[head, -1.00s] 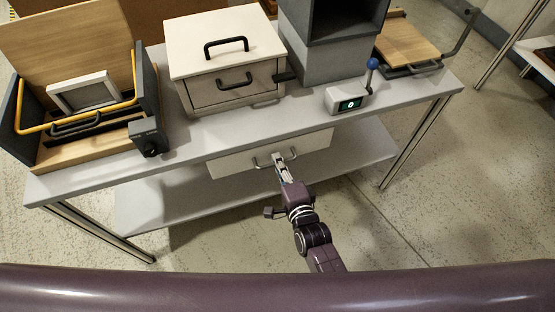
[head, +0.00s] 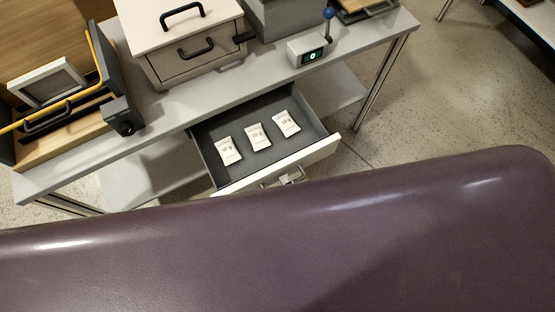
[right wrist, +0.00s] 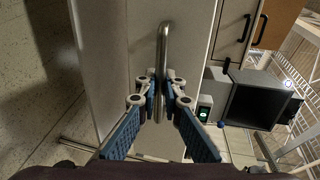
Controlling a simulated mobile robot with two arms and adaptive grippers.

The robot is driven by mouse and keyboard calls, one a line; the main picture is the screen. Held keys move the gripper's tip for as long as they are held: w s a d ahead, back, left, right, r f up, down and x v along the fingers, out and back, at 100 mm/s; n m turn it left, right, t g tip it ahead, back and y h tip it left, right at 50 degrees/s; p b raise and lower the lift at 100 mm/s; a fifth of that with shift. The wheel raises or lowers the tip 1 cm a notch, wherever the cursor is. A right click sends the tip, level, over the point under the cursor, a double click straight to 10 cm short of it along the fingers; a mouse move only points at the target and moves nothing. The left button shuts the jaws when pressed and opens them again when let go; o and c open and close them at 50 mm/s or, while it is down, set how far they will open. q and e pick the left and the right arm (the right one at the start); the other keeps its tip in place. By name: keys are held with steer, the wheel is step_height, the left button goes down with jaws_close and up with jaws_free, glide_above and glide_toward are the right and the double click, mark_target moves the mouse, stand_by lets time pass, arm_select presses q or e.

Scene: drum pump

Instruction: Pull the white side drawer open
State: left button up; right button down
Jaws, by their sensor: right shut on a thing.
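The white side drawer (head: 318,152) under the tabletop stands pulled out in the head view, its grey inside (head: 262,100) showing. Three white labelled packets (head: 257,136) lie in it. Its metal bar handle (right wrist: 164,45) runs upright in the right wrist view, against the pale drawer front (right wrist: 125,60). My right gripper (right wrist: 160,112) is shut on this handle. In the head view, only a bit of my right gripper (head: 289,178) shows at the drawer front, the rest hidden behind my own purple body. My left gripper is not in view.
On the grey table (head: 165,110) stand a white cabinet (head: 190,62) with black handles, a small device (head: 307,52) with a green screen and blue-knobbed lever, and a wooden holder (head: 60,135) at left. A lower shelf (head: 150,180) lies below.

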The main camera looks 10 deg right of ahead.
steer(key=shift+f+v, duration=0.2)
steer(key=shift+v, duration=0.7)
steer(key=shift+f+v, duration=0.2)
steer(key=shift+v, duration=0.7)
steer(key=shift+s, duration=0.1)
steer(key=c, duration=2.1)
jaws_free()
steer(key=v, duration=1.2)
